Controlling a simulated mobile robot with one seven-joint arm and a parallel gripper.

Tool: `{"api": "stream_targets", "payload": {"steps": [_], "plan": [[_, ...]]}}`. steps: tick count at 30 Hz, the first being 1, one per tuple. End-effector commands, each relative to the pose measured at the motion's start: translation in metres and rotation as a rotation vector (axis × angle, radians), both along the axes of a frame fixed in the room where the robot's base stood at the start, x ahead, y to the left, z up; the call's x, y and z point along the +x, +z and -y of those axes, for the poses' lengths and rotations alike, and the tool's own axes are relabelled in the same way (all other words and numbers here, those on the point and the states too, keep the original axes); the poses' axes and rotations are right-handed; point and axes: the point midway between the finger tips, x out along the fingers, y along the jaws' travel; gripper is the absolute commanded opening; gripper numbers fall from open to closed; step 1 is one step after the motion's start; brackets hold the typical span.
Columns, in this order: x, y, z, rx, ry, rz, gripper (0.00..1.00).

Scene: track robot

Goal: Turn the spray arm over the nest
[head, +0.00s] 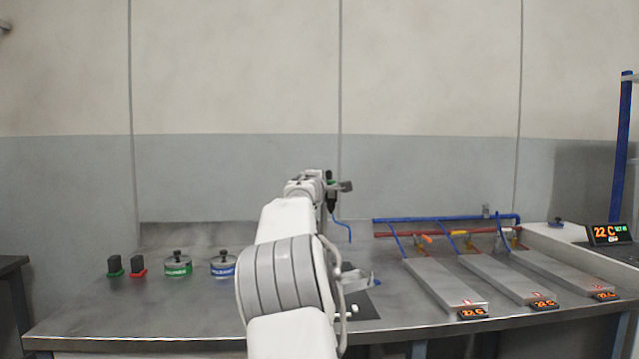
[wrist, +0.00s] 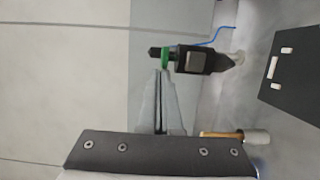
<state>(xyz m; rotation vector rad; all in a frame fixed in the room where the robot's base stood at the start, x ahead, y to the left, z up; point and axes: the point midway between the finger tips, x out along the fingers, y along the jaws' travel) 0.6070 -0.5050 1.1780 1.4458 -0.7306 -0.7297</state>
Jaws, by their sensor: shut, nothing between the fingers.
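The black spray head with a green collar and a blue hose hangs near my gripper in the head view (head: 331,199). In the wrist view the spray head (wrist: 207,58) lies just beyond the fingertips, its green collar right by them; I cannot tell whether they touch. My gripper (wrist: 162,74) is shut and empty; it also shows in the head view (head: 346,186), high above the bench. A dark plate (head: 366,309), which may be the nest, lies on the bench, partly hidden by my arm. It shows with pale slots or pegs in the wrist view (wrist: 288,95).
Two lidded pots (head: 178,265) and a green and a red black-topped block (head: 138,267) stand on the left of the steel bench (head: 110,310). Several metal plates (head: 445,285) with displays and blue and red pipes (head: 450,218) fill the right. The bench's front left is clear.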

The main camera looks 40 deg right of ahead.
Motion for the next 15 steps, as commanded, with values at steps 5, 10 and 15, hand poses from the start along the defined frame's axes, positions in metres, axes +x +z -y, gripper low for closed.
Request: {"api": "stream_targets", "payload": {"steps": [5, 10, 15], "plan": [[-0.022, -0.001, 0.021, -0.007, -0.059, -0.008, 0.00], [-0.012, -0.001, 0.009, -0.004, -0.047, -0.006, 0.00], [0.007, -0.001, -0.016, -0.005, -0.022, -0.004, 0.00]]}}
